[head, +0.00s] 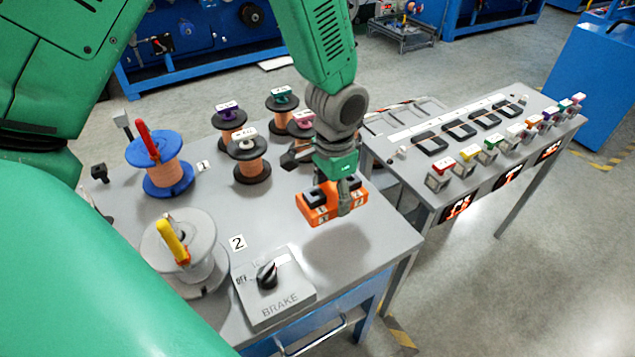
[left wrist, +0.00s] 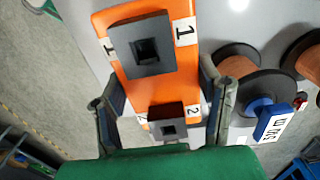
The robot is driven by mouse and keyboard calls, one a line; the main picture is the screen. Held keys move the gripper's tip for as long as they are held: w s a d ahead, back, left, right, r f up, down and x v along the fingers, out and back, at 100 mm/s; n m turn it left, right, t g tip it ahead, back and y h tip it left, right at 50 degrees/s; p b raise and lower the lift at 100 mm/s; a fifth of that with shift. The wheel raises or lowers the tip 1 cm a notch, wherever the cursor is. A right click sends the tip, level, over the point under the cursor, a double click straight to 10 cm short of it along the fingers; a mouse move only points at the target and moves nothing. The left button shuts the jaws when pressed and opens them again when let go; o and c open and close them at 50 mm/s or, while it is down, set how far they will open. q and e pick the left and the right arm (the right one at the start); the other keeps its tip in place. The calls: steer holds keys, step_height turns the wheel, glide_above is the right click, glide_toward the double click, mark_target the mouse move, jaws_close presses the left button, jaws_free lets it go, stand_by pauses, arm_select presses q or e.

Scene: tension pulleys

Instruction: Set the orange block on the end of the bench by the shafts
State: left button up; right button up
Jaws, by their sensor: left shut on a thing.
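The orange block (head: 318,206) has two dark square sockets and white labels 1 and 2. My left gripper (head: 338,200) is shut on it and holds it above the grey bench (head: 375,248), near the bench's right end. A soft shadow lies on the bench below it. In the left wrist view the block (left wrist: 155,85) sits between the two fingers of the left gripper (left wrist: 165,105). A blue reel with a red handle (head: 165,170) and a grey reel with a yellow handle (head: 190,245) stand at the left; any shafts under them are hidden. My right gripper is out of view.
Several copper wire spools (head: 250,160) stand behind the block. A brake switch plate (head: 275,285) lies at the front edge. A second table (head: 470,150) with coloured tagged items stands to the right. The bench's right end is bare.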

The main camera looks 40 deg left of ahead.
mark_target(333, 194)
arm_select(q)
steer(key=f, duration=0.3)
steer(key=shift+d, duration=0.25)
steer(key=shift+s+d+f, duration=0.1)
steer(key=shift+f, duration=0.4)
steer(key=f, duration=0.2)
steer(key=f+b, duration=0.1)
steer(key=shift+a+f, duration=0.35)
steer(key=shift+f, duration=0.05)
steer(key=shift+r, duration=0.1)
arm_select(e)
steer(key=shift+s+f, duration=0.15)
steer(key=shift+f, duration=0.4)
arm_select(q)
steer(key=shift+d, duration=0.15)
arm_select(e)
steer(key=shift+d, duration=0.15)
arm_select(q)
steer(key=o, duration=1.6)
steer(key=shift+c, duration=0.2)
steer(key=shift+d, duration=0.1)
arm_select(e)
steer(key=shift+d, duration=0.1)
arm_select(q)
step_height(333, 194, up, 12)
steer(key=shift+r+p, duration=0.1)
steer(key=shift+p, duration=0.85)
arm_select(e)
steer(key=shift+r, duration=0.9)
